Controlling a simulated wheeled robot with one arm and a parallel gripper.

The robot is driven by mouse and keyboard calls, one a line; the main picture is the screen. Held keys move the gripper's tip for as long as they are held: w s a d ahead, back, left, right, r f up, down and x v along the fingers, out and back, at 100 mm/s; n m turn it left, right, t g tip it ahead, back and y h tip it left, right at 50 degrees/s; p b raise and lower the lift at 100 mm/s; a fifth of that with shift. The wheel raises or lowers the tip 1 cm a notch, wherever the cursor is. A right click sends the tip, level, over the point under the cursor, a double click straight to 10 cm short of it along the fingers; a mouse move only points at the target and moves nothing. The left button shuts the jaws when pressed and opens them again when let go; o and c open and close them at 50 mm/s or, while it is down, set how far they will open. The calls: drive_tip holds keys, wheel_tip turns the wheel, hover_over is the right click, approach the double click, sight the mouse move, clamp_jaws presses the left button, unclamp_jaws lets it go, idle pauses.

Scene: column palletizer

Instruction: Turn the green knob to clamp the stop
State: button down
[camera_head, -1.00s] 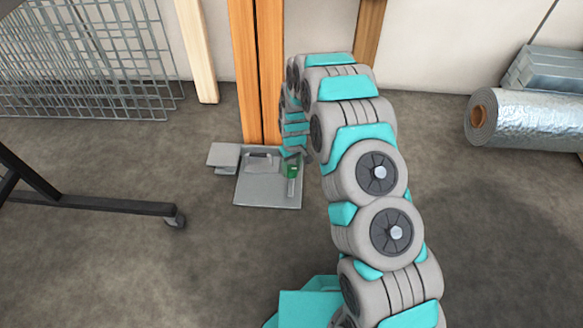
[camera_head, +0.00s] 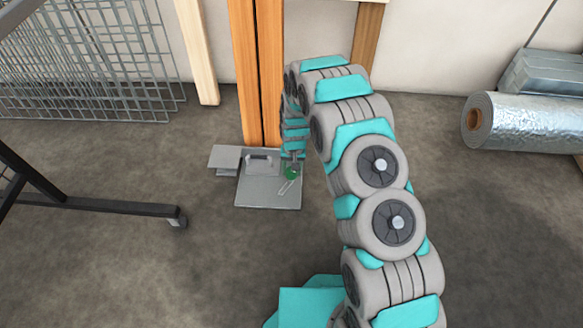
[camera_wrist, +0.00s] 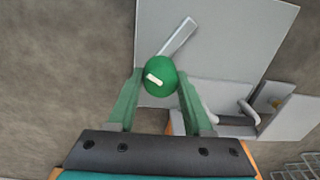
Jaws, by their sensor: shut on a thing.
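The green knob (camera_wrist: 161,77) is round with a pale bar mark on its top. It sits over a light slot in the grey plate (camera_wrist: 215,45). My gripper (camera_wrist: 159,86) has its two green-tinted fingers on either side of the knob, shut on it. In the head view the knob (camera_head: 291,173) shows as a small green spot on the floor plate (camera_head: 262,197), just below the end of my arm. A grey block with a handle (camera_head: 262,161) is on the same plate; I cannot tell whether it is the stop.
Wooden posts (camera_head: 258,75) rise right behind the plate. Floor in front is clear.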

drive_tip(key=m, duration=0.6)
drive_tip(key=shift+m, duration=0.3)
drive_tip(key=m+b, duration=0.1)
drive_tip(key=m, duration=0.4)
drive_tip(key=shift+d+t, duration=0.1)
drive_tip(key=shift+t, duration=0.2)
drive_tip(key=shift+c, duration=1.5)
unclamp_jaws()
drive_tip(key=shift+s, duration=0.1)
drive_tip(key=shift+s+d+r+p, duration=0.1)
drive_tip(key=shift+r+p, duration=0.05)
drive_tip(key=shift+r, duration=1.8)
drive_tip(key=shift+s+r+p, duration=0.1)
drive_tip(key=shift+r+p, duration=0.05)
drive_tip(key=shift+r, duration=1.8)
drive_tip(key=shift+w, duration=0.1)
